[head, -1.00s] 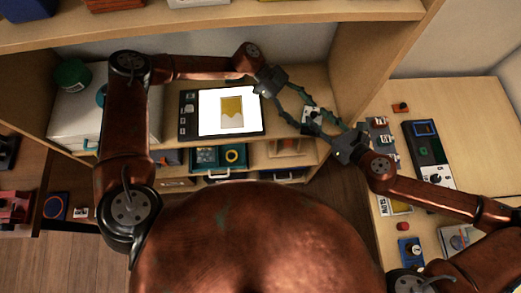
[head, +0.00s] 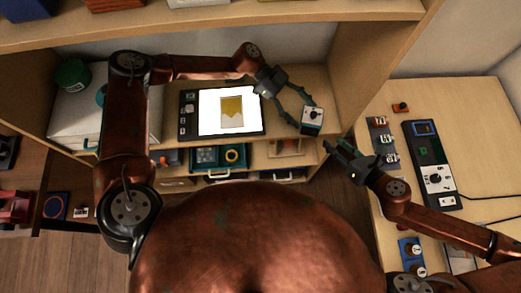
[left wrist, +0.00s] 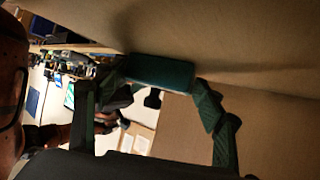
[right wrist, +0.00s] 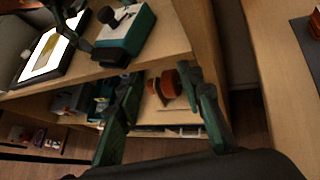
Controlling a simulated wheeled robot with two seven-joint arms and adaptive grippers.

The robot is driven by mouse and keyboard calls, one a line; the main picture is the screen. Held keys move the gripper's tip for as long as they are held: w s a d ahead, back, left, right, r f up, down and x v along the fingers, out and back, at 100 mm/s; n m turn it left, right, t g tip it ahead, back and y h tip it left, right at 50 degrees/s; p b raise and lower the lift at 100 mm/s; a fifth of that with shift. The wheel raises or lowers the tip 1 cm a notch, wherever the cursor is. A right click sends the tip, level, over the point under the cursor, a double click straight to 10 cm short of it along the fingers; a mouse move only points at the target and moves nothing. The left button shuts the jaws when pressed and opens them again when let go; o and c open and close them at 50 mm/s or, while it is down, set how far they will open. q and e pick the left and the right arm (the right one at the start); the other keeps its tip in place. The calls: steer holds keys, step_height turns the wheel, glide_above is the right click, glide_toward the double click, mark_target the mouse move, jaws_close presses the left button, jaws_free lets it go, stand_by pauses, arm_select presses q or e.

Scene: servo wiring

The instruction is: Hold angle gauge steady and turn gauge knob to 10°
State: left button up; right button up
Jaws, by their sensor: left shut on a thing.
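The angle gauge (head: 311,122) is a small teal box with a white face and a dark knob. My left gripper (head: 308,112) is shut on it and holds it near the right end of the shelf. The left wrist view shows the gauge's teal side (left wrist: 160,75) between the fingers. The right wrist view shows its teal body (right wrist: 130,42) and dark knob (right wrist: 121,16) at upper left; the knob's angle reading is too small to tell. My right gripper (head: 338,146) is open and empty, below and right of the gauge, apart from it.
A tablet-like screen (head: 187,122) lies on the shelf left of the gauge. Lower shelves hold bins and a round orange-brown object (right wrist: 168,84). At right, a table (head: 466,110) carries a dark control panel (head: 425,155) and small modules. Open floor lies between shelf and table.

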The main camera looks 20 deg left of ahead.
steer(key=s+a+f+m+g+y, duration=0.1)
steer(key=a+f+m, duration=0.4)
steer(key=a+f, duration=0.5)
steer(key=s+a+f+m+g+y, duration=0.2)
steer(key=a+f+m, duration=0.4)
steer(key=a+f, duration=0.4)
steer(key=s+a+g, duration=0.1)
steer(key=a, duration=0.4)
steer(key=shift+s+a, duration=0.15)
steer(key=shift+c, duration=0.2)
steer(key=shift+c, duration=1.3)
steer(key=s+r+n+g+y, duration=0.1)
steer(key=s+r+y, duration=0.15)
steer(key=r, duration=0.65)
steer(key=s+r+g+y, duration=0.15)
steer(key=s+r, duration=0.25)
steer(key=r, duration=0.6)
steer(key=m+t+y, duration=0.1)
steer(key=m+t, duration=0.5)
steer(key=m, duration=1.3)
glide_toward(315, 114)
steer(key=x, duration=1)
steer(key=shift+f, duration=0.15)
